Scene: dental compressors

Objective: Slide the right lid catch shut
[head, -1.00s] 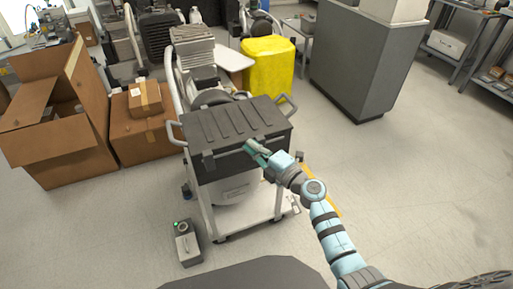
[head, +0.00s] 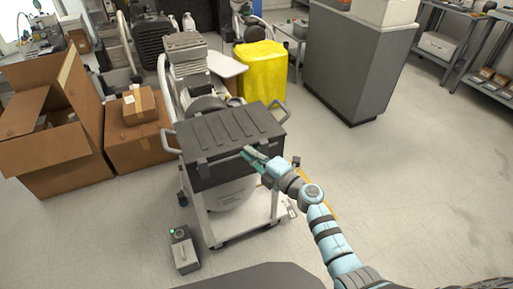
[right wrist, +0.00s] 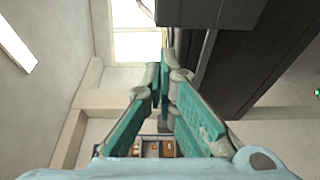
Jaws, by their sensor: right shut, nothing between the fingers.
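The black lidded box (head: 228,130) sits on the compressor cart. Its left lid catch (head: 203,168) shows on the front face. The right lid catch is hidden or too small to tell behind my gripper in the head view. In the right wrist view a dark grey block (right wrist: 210,12), probably that catch, stands out from the dark box face (right wrist: 265,55), just beyond my fingertips. My right gripper (head: 244,152) is at the box's front, right of its middle; it also shows in the wrist view (right wrist: 166,75), shut and empty. Contact cannot be told. My left gripper is not in view.
A small grey control box (head: 184,250) with a green light stands on the floor at the cart's front left. Cardboard boxes (head: 140,140) are on the left, a yellow bin (head: 262,75) behind. The floor on the right is clear.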

